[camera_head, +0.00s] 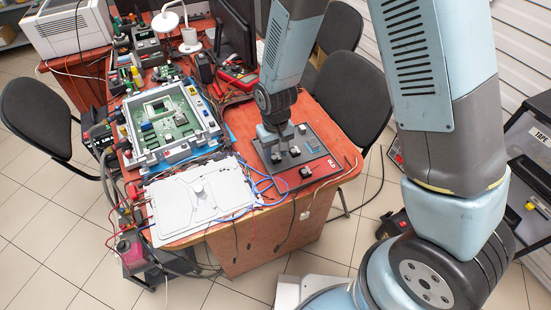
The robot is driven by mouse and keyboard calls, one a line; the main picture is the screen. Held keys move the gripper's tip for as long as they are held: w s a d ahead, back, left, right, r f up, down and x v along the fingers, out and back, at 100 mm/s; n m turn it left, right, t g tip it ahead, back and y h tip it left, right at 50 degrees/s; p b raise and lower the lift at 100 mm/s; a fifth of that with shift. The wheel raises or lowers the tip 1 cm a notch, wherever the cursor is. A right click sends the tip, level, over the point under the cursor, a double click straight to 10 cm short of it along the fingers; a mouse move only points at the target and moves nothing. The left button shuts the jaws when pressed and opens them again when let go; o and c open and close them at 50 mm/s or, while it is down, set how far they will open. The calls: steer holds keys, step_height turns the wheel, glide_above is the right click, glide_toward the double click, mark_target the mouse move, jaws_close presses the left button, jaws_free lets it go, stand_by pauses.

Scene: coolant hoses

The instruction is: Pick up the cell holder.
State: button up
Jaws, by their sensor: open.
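My gripper (284,148) points down at the dark panel (325,143) on the right part of the red table. Its fingers are open and sit low over the panel, close around or beside small parts there. I cannot tell whether they touch anything. A small dark block with a light top (305,172) stands near the panel's front edge, and a small light part (315,145) lies right of the fingers. I cannot tell which small part is the cell holder; my gripper hides some of the panel.
A light grey cover plate (180,210) with a knob lies at the table's front left. Behind it is an open housing (205,132) with a green board. Blue and red cables (262,186) run between plate and panel.

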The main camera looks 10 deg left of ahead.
steer(key=shift+f, duration=0.65)
jaws_close()
steer(key=shift+r, duration=0.1)
